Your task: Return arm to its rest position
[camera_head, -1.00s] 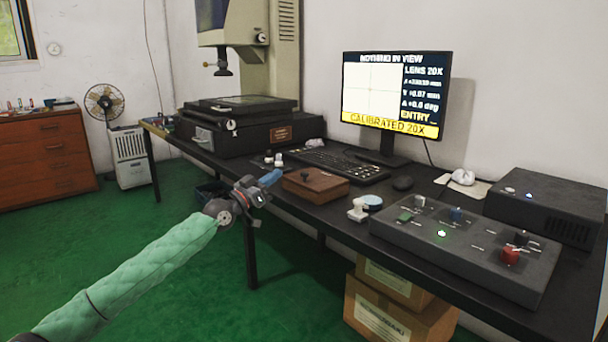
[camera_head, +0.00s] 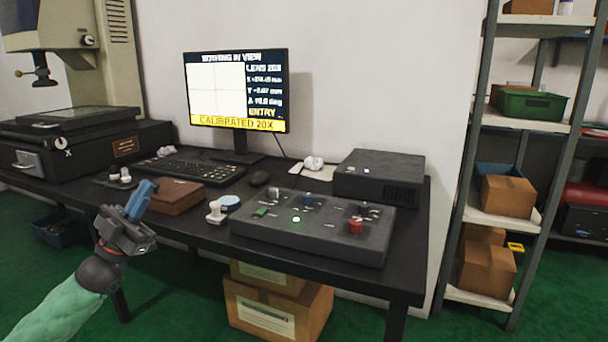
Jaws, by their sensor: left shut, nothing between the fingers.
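My left gripper (camera_head: 141,200) shows at the lower left, at the end of my green-sleeved arm. Its blue fingers are together with nothing between them. It is in front of the black table (camera_head: 405,270), near its front edge and just left of the brown box (camera_head: 177,196) in the picture. I cannot tell whether the fingertips overlap the table top. My right gripper is not in view.
A control panel (camera_head: 310,228) with knobs, a dark unit (camera_head: 378,175), a keyboard (camera_head: 190,170) and a monitor (camera_head: 237,92) stand on the table. Cardboard boxes (camera_head: 277,308) are under it. A shelf rack (camera_head: 480,220) stands at right. Green floor lies in front.

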